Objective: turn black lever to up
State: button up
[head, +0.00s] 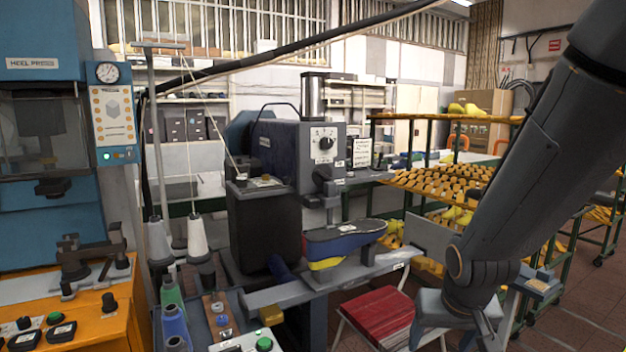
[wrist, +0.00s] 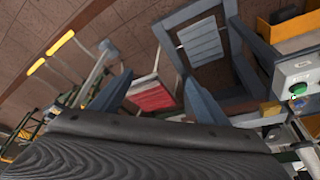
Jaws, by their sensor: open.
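A small black lever-like knob (head: 325,143) sits on a pale plate on the front of the dark blue-grey press in the middle of the head view. It is too small to read its exact angle. My gripper (head: 462,318) hangs low at the right in the head view, below and to the right of the press and well apart from the knob. It is open, with nothing seen between its fingers. In the wrist view my gripper (wrist: 157,85) points down over the floor and a red-topped stool. The knob on the press is not clear in the wrist view.
A shoe-shaped piece (head: 345,240) rests on the press's lower arm. The red stool (head: 382,318) stands below it. Thread spools (head: 197,235) are at the left, beside an orange bench (head: 100,325) with black knobs. Racks of yellow lasts (head: 450,180) stand behind.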

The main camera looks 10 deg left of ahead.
jog(key=w+a+r+t+y, duration=0.1)
jog(key=w+a+r+t, duration=0.15)
jog(key=w, duration=0.45)
jog(key=w+a+r+t, duration=0.15)
jog(key=w+r, duration=0.25)
jog(key=w, duration=0.4)
jog(key=t+y+p, duration=0.1)
jog(key=t+y, duration=0.6)
jog(key=y, duration=0.2)
send_near(326, 179)
jog(key=x, duration=0.2)
jog(key=p+x, duration=0.1)
jog(key=x, duration=0.2)
jog(key=p+x, duration=0.1)
jog(key=x, duration=0.2)
jog(key=shift+a+r+p, duration=0.2)
jog(key=shift+a+p, duration=0.05)
jog(key=shift+p, duration=0.05)
jog(key=c, duration=1)
jog(key=shift+n, duration=0.3)
jog(key=shift+c, duration=0.2)
